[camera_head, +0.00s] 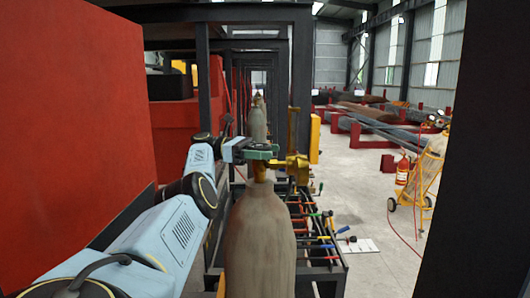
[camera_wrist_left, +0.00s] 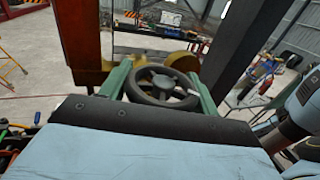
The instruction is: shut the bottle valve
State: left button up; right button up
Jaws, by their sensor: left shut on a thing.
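A tall grey-brown gas bottle (camera_head: 260,240) stands upright in front of me in the head view. A yellow brass valve (camera_head: 295,168) sits on its top. My left gripper (camera_head: 263,153) reaches in from the left at the bottle's top. In the left wrist view, the dark round handwheel (camera_wrist_left: 162,86) lies between the two green fingers of my left gripper (camera_wrist_left: 160,84), which is shut on it. My right gripper is not in view.
A rack of coloured-handled tools (camera_head: 318,228) stands right of the bottle. A red cabinet (camera_head: 75,120) fills the left side, and a dark post (camera_head: 465,170) the right. More bottles (camera_head: 257,122) stand behind.

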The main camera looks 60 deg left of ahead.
pick_arm(q)
jog(key=shift+r, duration=0.15)
jog(key=o, duration=1)
jog(key=shift+c, duration=0.2)
